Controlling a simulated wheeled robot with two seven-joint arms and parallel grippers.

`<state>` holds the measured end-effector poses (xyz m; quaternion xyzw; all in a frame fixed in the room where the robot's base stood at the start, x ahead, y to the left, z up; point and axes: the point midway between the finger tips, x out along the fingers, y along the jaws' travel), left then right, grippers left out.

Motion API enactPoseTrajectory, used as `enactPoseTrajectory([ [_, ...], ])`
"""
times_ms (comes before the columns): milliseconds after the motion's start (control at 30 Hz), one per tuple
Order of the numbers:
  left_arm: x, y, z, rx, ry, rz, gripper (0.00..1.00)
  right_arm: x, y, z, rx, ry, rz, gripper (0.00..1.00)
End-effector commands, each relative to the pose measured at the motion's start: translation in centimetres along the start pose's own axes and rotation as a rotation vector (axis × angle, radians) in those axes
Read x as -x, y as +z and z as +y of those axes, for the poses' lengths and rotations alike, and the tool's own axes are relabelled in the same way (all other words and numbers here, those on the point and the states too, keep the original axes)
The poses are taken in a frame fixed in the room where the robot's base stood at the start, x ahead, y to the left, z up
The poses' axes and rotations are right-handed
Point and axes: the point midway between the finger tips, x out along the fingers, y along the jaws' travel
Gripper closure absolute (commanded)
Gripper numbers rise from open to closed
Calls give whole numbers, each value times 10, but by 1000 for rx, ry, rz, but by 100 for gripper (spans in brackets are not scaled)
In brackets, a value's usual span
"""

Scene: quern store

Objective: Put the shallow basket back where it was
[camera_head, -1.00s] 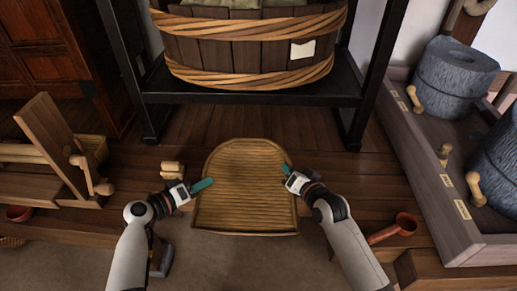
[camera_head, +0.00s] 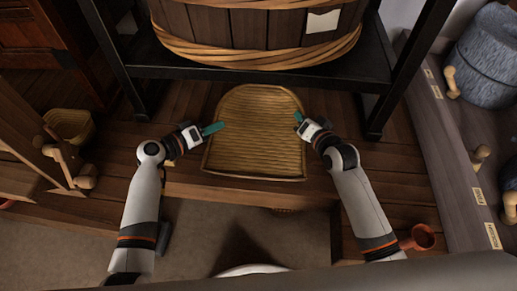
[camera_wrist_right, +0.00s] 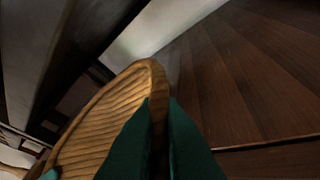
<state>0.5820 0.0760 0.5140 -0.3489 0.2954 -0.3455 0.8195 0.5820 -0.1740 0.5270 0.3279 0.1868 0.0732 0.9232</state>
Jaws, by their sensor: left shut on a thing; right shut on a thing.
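The shallow basket (camera_head: 256,135) is a woven tan tray with a rounded far end and a straighter near edge. It is in the middle of the head view, in front of the dark stand. My left gripper (camera_head: 213,128) is shut on its left rim. My right gripper (camera_head: 299,118) is shut on its right rim. In the right wrist view the basket (camera_wrist_right: 95,125) rises tilted, with its rim at the teal fingers (camera_wrist_right: 155,140). I cannot tell whether the basket touches the wooden floor below it.
A black stand (camera_head: 255,82) holding a large wooden tub (camera_head: 255,35) is just beyond the basket. A wooden frame and a small basket (camera_head: 70,124) are at left. A trough with grey millstones (camera_head: 490,60) and a red-brown ladle (camera_head: 420,238) are at right. Plank floor (camera_head: 375,165) lies clear beside the stand.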

Motion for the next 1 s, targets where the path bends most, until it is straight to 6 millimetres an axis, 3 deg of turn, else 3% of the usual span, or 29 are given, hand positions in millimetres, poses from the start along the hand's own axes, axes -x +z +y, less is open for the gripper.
enactPoseTrajectory([
  [167,-4,-5,-1,2,-14,5,100,-2,-8,-1,-3,4,7,100],
  [867,-15,-30,34,2,-14,4,100,-15,-40,-29,-3,4,7,100],
  [900,-15,-30,34,2,-13,5,89,-15,-40,-30,-2,3,8,92],
  [1000,-14,-28,32,1,-10,4,72,-14,-37,-28,-2,3,7,75],
])
